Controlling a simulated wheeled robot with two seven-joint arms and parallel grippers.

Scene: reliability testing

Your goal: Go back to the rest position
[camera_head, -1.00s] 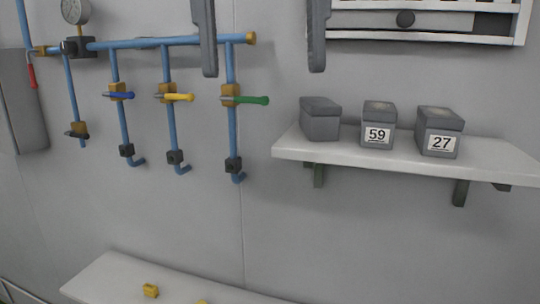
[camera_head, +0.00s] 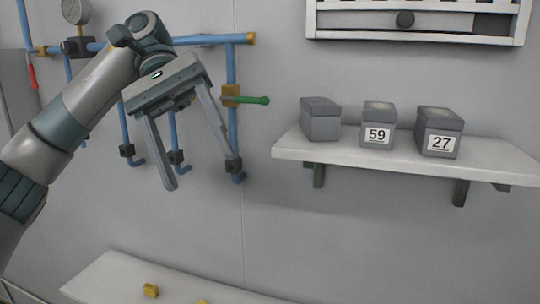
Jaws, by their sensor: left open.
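My left gripper (camera_head: 203,176) comes in from the left on my grey and teal arm. Its two long fingers point down and stand well apart, with nothing between them. It is in front of the blue pipes (camera_head: 203,40) on the wall and hides part of them, including the blue and yellow valve handles. The green valve handle (camera_head: 252,100) shows just right of the gripper. My right gripper is not in view.
A shelf (camera_head: 405,160) on the right bears three grey boxes, one marked 59 (camera_head: 377,135) and one marked 27 (camera_head: 440,142). A lower shelf (camera_head: 110,277) holds small yellow pieces (camera_head: 151,290). A white-framed panel (camera_head: 420,38) is at the upper right. The wall between is clear.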

